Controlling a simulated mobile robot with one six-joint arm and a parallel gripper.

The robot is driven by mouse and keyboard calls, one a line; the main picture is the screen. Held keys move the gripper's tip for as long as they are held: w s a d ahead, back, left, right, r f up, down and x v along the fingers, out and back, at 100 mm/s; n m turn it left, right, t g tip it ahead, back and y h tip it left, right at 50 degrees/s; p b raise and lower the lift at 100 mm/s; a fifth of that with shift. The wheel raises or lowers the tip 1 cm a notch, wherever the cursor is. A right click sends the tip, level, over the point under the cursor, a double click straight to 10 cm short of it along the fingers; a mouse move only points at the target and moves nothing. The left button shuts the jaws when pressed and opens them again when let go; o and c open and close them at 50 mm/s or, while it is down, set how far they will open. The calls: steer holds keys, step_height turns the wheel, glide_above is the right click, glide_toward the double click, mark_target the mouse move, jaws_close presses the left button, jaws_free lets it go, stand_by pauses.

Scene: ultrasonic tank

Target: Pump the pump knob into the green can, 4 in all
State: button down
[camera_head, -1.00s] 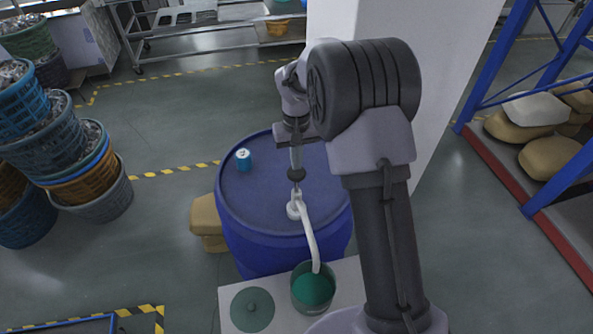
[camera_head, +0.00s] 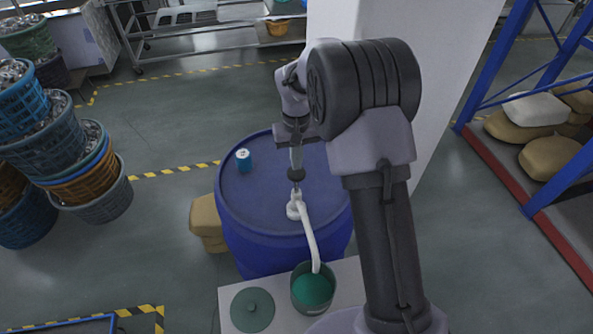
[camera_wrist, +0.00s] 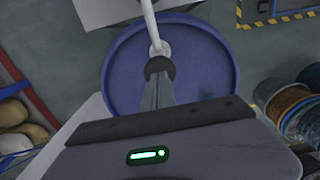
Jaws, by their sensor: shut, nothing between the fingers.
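The pump knob (camera_head: 296,174) is a dark round knob on top of the white pump (camera_head: 294,209), which stands on the blue drum (camera_head: 250,205). My gripper (camera_head: 296,164) is shut and empty, pointing down right above the knob; its tips seem to touch it. In the wrist view the dark knob (camera_wrist: 158,66) shows at the end of my shut gripper (camera_wrist: 158,80). The white spout bends down to the green can (camera_head: 313,290), which stands open with green inside. The can's contents level is hard to judge.
A small blue can (camera_head: 243,160) stands on the drum top at left. A round green lid (camera_head: 252,310) lies beside the green can on the pale stand (camera_head: 228,296). A white pillar (camera_head: 425,70) rises behind my arm. Stacked baskets (camera_head: 70,150) stand at far left.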

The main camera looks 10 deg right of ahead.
mark_target(296, 176)
stand_by(0.3)
steer(key=shift+f+b, duration=2.4)
steer(key=shift+f, duration=0.9)
steer(key=shift+r+p, duration=2.4)
steer(key=shift+r, duration=0.9)
